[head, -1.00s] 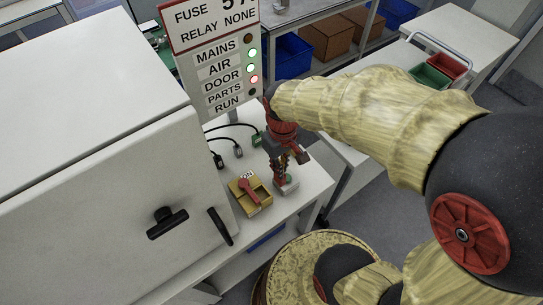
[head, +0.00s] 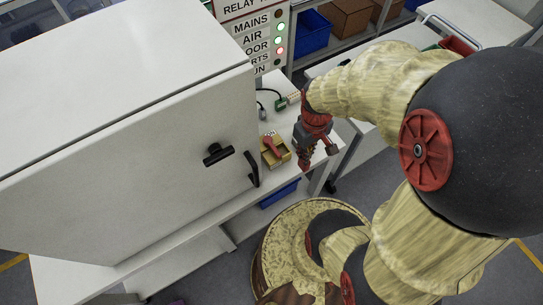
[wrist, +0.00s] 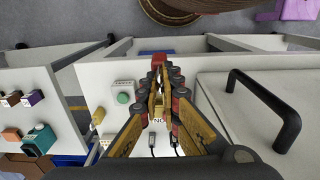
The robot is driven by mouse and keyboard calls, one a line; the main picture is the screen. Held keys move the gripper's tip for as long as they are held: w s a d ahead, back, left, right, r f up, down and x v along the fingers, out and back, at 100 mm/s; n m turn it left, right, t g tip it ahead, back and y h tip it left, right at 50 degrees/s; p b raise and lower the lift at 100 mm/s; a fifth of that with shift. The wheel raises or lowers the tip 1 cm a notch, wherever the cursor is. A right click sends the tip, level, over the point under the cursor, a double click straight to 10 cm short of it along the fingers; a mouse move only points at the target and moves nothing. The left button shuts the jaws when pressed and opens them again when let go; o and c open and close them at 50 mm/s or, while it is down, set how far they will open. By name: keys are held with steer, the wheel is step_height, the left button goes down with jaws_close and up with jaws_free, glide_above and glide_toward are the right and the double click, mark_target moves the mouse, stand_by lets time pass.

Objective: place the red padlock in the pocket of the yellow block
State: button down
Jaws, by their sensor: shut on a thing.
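My gripper (wrist: 158,78) is shut on a small red thing (wrist: 160,58) at its fingertips, which I take to be the red padlock; its shape is mostly hidden. In the head view my gripper (head: 304,162) points down near the bench's front edge, to the right of the yellow block and apart from it. The yellow block (head: 280,160) sits on the white bench with a red handle (head: 268,143) on it.
A box with a green button (wrist: 123,97) stands beside the fingers in the wrist view. A white cabinet with a black handle (head: 252,169) borders the block on the left. Cables and a green connector (head: 281,104) lie behind. A sign panel with lamps (head: 262,42) stands at the back.

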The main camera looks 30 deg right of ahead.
steer(key=shift+w+d+f+b, duration=0.2)
steer(key=shift+w+f+b, duration=0.25)
steer(key=shift+w+f, duration=1.8)
steer(key=shift+w+d+f+b, duration=0.2)
steer(key=shift+w+f+b, duration=0.3)
steer(key=shift+w+f, duration=1.75)
steer(key=shift+w+d+f+b, duration=0.2)
steer(key=shift+w+f+b, duration=0.25)
steer(key=shift+w+f, duration=1.8)
steer(key=shift+w+r, duration=0.25)
steer(key=shift+r, duration=0.05)
steer(key=shift+f, duration=0.15)
steer(key=c, duration=2)
jaws_free()
steer(key=shift+c, duration=0.2)
steer(key=shift+o, duration=0.2)
step_height(320, 180, up, 12)
steer(key=p, duration=0.2)
steer(key=shift+r, duration=0.2)
